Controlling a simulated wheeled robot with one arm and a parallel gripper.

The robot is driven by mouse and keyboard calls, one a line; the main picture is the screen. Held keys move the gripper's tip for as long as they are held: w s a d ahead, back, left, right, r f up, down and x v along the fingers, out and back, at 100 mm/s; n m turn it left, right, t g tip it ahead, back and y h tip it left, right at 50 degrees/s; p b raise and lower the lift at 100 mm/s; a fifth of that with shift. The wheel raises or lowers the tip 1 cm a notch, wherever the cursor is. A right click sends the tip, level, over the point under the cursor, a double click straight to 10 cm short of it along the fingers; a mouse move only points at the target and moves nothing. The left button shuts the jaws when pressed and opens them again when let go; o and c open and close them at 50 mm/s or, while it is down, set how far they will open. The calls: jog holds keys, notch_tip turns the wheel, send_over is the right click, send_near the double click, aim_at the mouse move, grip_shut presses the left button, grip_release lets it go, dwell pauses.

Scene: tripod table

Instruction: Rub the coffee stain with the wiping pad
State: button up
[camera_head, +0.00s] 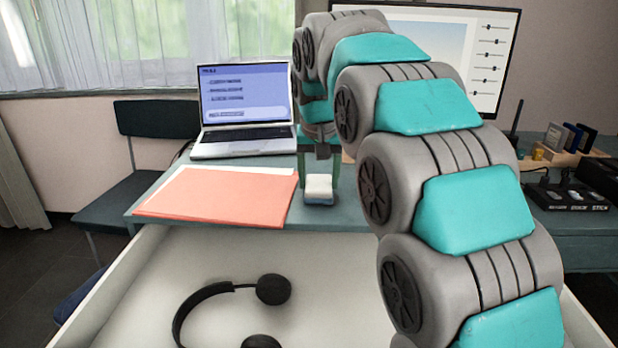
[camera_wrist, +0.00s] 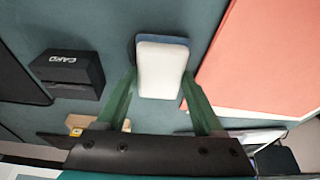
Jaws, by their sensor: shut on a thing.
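The wiping pad (camera_head: 318,187) is a small white block with a blue underside, at the near edge of the desk, right of the coral folder. My gripper (camera_head: 319,180) points down with its green fingers on both sides of the pad and is shut on it. In the wrist view the pad (camera_wrist: 161,68) sits between the fingers (camera_wrist: 159,85), low over or touching the desk; I cannot tell which. A dark patch (camera_wrist: 131,50) shows at the pad's left edge in the wrist view. It may be part of the coffee stain or a shadow; the pad hides the rest.
The coral folder (camera_head: 215,193) lies close beside the pad. A laptop (camera_head: 245,110) stands open behind. A dark box marked CARD (camera_wrist: 68,73) stands on the other side. Headphones (camera_head: 220,290) lie in the open drawer (camera_head: 200,260) in front. My arm hides much of the desk.

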jog(key=shift+d+f, duration=0.2)
jog(key=shift+d, duration=2.15)
jog(key=shift+f, duration=0.1)
jog(key=shift+a, duration=0.15)
jog(key=shift+a+f, duration=0.15)
jog(key=shift+a, duration=1.8)
